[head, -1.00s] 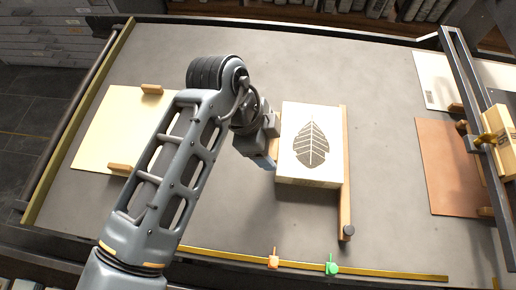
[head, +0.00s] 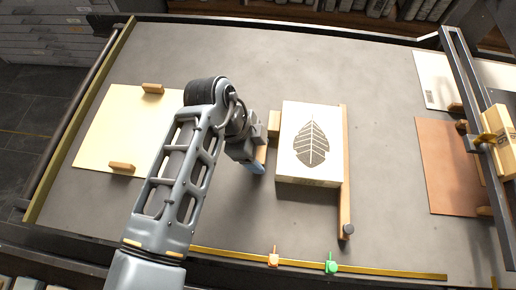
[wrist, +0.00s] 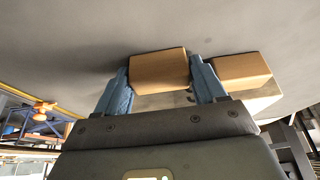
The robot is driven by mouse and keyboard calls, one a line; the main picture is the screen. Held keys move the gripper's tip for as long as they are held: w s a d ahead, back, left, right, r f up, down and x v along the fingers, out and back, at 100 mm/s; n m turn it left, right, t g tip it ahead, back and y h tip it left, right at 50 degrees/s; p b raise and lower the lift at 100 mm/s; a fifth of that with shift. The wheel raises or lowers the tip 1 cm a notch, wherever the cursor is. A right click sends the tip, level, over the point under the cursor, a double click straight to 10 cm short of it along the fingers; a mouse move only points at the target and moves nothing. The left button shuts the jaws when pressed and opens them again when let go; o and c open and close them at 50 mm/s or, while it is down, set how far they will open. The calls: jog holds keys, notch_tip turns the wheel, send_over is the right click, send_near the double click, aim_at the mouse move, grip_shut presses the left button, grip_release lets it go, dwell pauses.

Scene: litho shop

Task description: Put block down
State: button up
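The small wooden block (wrist: 158,72) sits between the blue fingers of my gripper (wrist: 162,80) in the wrist view, with a finger against each side. In the head view my gripper (head: 256,160) is left of the pale leaf-printed block, and part of the held block (head: 262,154) shows beside a finger. Whether it touches the table is unclear. The leaf-printed block (head: 300,112) lies flat, a small gap right of the held block. A second wooden block (head: 274,124) stands at its left edge and also shows right of my fingers in the wrist view (wrist: 243,70).
A wooden bar (head: 344,190) lines the leaf block's right side. A yellow sheet (head: 105,130) with two wooden pieces lies left on the grey table (head: 400,245). A copper sheet (head: 445,170) and a metal rail (head: 465,85) are right. Orange and green markers (head: 332,268) sit in front.

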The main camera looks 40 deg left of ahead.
jog(key=o, duration=0.4)
jog(key=shift+r, duration=0.1)
jog(key=b+v, duration=0.1)
jog(key=v, duration=1.1)
